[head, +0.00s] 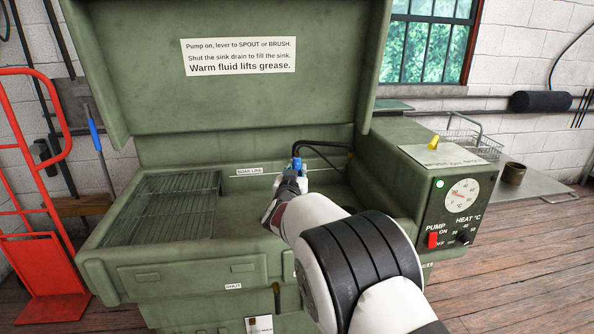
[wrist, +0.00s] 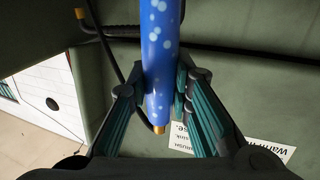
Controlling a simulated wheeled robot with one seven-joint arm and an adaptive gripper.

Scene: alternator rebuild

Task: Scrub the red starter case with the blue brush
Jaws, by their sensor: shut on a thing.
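The blue brush (head: 297,163) stands up from my gripper (head: 291,182) over the green sink in the head view. In the wrist view its blue, pale-spotted body (wrist: 160,45) passes between the two fingers of my gripper (wrist: 162,84), which is shut on it. A brass-coloured end shows at the bottom of the brush, and a black hose runs nearby. The bristles cannot be made out. I cannot identify the red starter case. A small dark-red patch (head: 278,213) shows beside my gripper, but my arm covers most of that spot.
The green parts washer (head: 120,275) has a raised lid (head: 230,100) behind my gripper and a wire rack (head: 165,205) at left. A control box (head: 458,215) with a red pump switch (head: 433,240) stands at right. A red hand truck (head: 40,250) stands far left.

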